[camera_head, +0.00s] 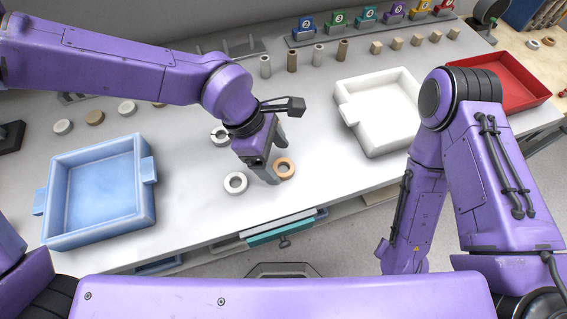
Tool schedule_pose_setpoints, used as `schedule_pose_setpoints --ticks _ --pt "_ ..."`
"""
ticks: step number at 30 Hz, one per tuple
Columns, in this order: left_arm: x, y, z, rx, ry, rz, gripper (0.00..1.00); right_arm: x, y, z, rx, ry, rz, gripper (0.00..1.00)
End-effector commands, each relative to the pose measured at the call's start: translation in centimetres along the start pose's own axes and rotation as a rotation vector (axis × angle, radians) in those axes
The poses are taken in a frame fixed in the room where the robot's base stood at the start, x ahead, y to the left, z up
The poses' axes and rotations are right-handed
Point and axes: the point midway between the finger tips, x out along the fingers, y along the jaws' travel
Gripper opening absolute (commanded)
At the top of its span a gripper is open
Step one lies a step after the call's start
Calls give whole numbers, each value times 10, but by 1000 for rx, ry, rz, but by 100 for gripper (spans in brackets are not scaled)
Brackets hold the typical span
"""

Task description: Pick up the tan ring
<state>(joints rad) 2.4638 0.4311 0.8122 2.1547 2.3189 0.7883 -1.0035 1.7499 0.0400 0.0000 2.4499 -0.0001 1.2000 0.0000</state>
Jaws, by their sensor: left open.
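The tan ring (285,168) lies flat on the grey table in the middle of the head view. My left gripper (274,178) is over its left side, pointing down with its fingers at the ring. The jaws are open, and one finger partly hides the ring's left edge. I cannot tell whether a finger touches it. A white ring (235,183) lies to the left of the gripper, and another white ring (220,136) lies behind it. My right arm is folded at the right, and its gripper does not show.
A blue tray (148,212) stands at the left, a white tray (341,99) right of centre and a red tray (535,98) at the far right. Several cylinders (318,55) and small tan blocks (396,44) stand at the back. The table's front edge is close.

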Motion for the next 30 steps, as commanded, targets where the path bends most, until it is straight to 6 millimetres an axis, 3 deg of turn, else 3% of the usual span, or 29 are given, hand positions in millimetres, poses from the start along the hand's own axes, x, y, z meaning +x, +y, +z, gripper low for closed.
schedule_pose_setpoints --ticks 3,10,11,15,16,18,26,30 --pt "15 0 0 0 1 0 81 0 0 0 0 0 0 43" --pt "17 0 0 -2 -2 3 81 0 0 0 0 0 0 43" --pt "17 0 0 -2 -2 3 74 0 0 0 0 0 0 43" --pt "17 0 0 -2 -2 3 29 0 0 0 0 0 0 43" --pt "17 0 0 -2 -2 3 21 0 0 0 0 0 0 43" --pt "17 0 0 -2 -2 3 16 0 0 0 0 0 0 43" --pt "14 0 1 -2 -3 3 16 0 0 0 0 0 0 43" --pt "-1 1 7 -2 -4 4 16 -1 0 0 0 0 0 43"
